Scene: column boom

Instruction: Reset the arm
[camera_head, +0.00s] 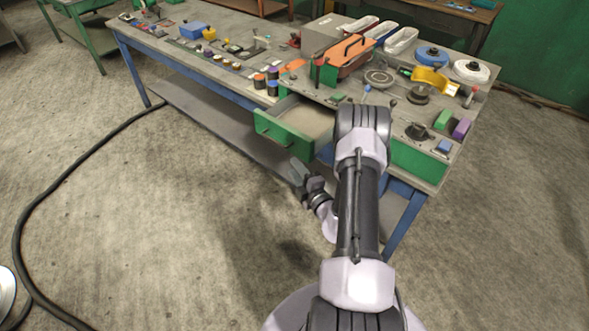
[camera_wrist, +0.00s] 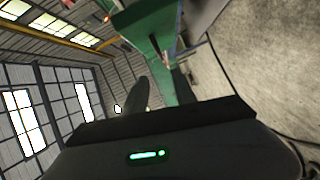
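My arm reaches up from the bottom of the head view and bends over the front edge of the workbench (camera_head: 230,75). My gripper (camera_head: 299,174) hangs low on the left of the arm, in front of the bench and just below the open green drawer (camera_head: 284,134). Nothing can be made out in it. The gripper's dark housing with a green light fills the bottom of the wrist view.
The drawer juts out from the bench. The benchtop carries an orange toolbox (camera_head: 345,56), a yellow part (camera_head: 431,80), a blue box (camera_head: 193,30) and many small items. A black cable (camera_head: 58,180) lies on the floor at left.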

